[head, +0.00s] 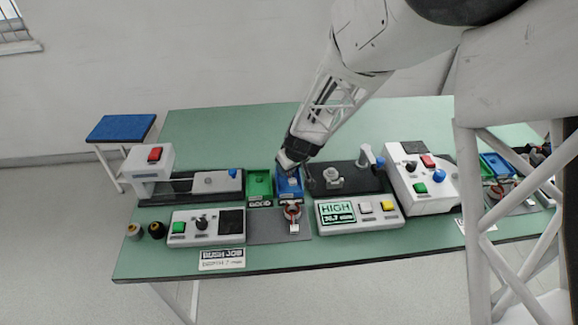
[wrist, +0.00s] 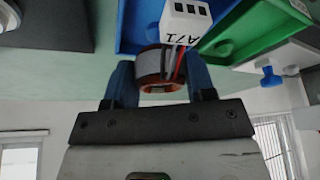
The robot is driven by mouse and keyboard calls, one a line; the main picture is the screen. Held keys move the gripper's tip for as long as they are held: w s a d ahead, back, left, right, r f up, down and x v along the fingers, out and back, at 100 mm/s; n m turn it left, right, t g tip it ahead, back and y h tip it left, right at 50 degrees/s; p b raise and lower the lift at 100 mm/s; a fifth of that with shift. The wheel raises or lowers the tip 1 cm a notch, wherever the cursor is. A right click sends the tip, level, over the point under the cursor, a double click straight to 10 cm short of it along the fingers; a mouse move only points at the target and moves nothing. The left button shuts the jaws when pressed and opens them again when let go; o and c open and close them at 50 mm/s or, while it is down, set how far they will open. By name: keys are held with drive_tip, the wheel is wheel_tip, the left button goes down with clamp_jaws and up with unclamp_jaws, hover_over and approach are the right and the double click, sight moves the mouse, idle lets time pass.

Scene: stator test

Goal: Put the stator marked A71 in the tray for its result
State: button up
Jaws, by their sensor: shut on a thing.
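My gripper (head: 287,164) is shut on a stator (wrist: 160,69), a ring with a copper-brown rim, held between the blue fingers in the wrist view. Red and grey leads run from it to a white connector (wrist: 185,22) marked A71. In the head view my gripper is over the back of the blue tray (head: 289,187), and the held stator cannot be made out there. The green tray (head: 260,184), labelled GOOD, is just left of the blue one. The blue tray's label is not readable. The tester display (head: 336,213) reads HIGH with 36.7 below.
Another ring with a white tag (head: 292,211) shows on the grey mat (head: 262,232) before the blue tray. A press (head: 150,165) stands left, a white control box (head: 422,183) right. The green table (head: 215,128) is clear behind the trays.

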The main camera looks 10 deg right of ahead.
drive_tip(key=shift+f, duration=1.05)
drive_tip(key=shift+f, duration=0.2)
idle(0.4)
drive_tip(key=shift+s+d+f, duration=0.1)
drive_tip(key=shift+s+f, duration=0.15)
drive_tip(key=shift+f, duration=0.25)
drive_tip(key=shift+s+f, duration=0.1)
drive_tip(key=shift+f, duration=0.05)
drive_tip(key=o, duration=0.9)
drive_tip(key=shift+d, duration=0.1)
drive_tip(key=shift+o, duration=1.2)
drive_tip(key=v, duration=0.7)
drive_tip(key=shift+w+r, duration=0.3)
drive_tip(key=shift+w, duration=0.1)
drive_tip(key=shift+s+r, duration=0.15)
drive_tip(key=shift+r, duration=0.55)
